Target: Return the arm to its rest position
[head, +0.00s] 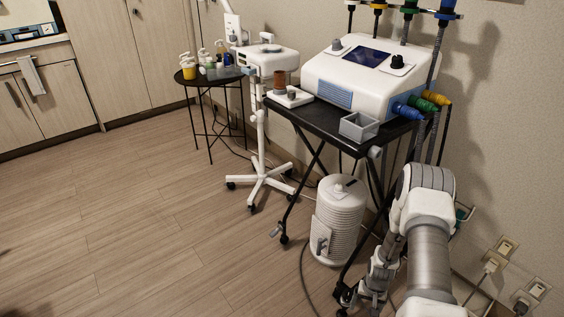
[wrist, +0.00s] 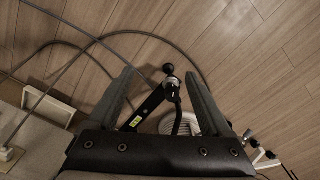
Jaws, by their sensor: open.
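My arm reaches in from the lower right of the head view, bends at a raised joint, and hangs down beside the black cart. My gripper (wrist: 160,76) shows in the wrist view with its two grey fingers spread apart and nothing held between them. It points down toward the wood floor. A black bar with a round ball end (wrist: 168,68) shows between the fingers; whether it touches them I cannot tell. In the head view the lower arm is low by the cart's front right leg, and the fingers are hard to make out there.
The black cart (head: 328,125) carries a white machine (head: 365,75), a small white unit with a brown cup (head: 280,80) and a grey tray (head: 359,127). A white ribbed canister (head: 338,222) stands below. Cables and wall sockets (head: 507,246) are at right. Floor (head: 150,220) at left is clear.

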